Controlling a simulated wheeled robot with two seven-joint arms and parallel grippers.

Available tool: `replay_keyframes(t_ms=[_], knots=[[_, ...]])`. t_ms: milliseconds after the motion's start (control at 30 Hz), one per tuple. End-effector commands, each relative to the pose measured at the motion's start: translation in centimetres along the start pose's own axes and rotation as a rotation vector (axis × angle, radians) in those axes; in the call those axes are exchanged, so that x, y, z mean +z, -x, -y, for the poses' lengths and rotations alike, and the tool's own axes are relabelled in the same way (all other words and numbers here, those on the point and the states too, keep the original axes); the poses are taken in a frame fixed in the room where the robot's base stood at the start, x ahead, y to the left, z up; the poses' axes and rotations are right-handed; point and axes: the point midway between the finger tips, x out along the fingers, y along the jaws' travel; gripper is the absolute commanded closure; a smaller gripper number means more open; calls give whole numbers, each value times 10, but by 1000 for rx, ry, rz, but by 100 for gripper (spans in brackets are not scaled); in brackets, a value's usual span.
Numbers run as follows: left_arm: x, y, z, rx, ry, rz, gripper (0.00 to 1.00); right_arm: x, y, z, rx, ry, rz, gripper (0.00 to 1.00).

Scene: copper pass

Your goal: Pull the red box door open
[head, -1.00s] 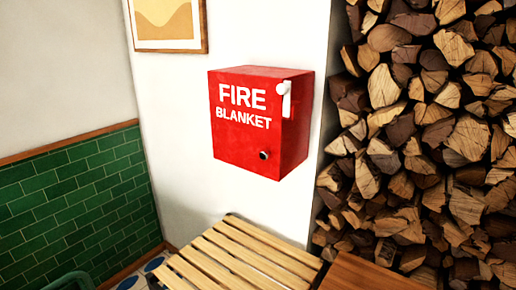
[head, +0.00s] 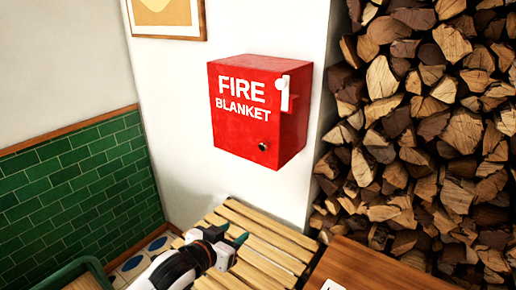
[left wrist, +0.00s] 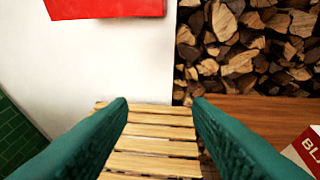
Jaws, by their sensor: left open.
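The red box (head: 240,130), lettered FIRE BLANKET, is mounted on the white wall, and its front door looks shut. A white latch-like handle (head: 285,92) sits at the door's upper right, and a small dark round knob (head: 263,147) at its lower right. My left gripper (head: 238,241) is low over the slatted bench, below the box and apart from it. In the left wrist view its two green fingers (left wrist: 161,102) are spread with nothing between them. The box's lower edge (left wrist: 105,10) shows at the top there. My right gripper is not seen.
The slatted wooden bench (head: 270,240) stands under the box. A brown wooden top (head: 390,270) is to its right, by stacked firewood (head: 430,130). A white and red lettered item (left wrist: 305,150) lies at the wrist view's lower right. A green rail (head: 75,272) is at lower left.

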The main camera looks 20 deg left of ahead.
Motion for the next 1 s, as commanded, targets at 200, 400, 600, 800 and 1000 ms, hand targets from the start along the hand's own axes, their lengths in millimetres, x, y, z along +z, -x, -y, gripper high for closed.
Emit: replay_keyframes(t_ms=[200,400,600,800,1000], knots=[[114,-16,-37,-71,-12,285,55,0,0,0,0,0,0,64],[148,-15,-48,-101,-4,365,55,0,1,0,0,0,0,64],[160,-37,-45,-102,-2,369,55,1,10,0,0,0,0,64],[176,-76,-41,-102,-2,368,55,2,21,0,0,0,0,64],[186,-106,-38,-101,-4,367,55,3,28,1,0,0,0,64]])
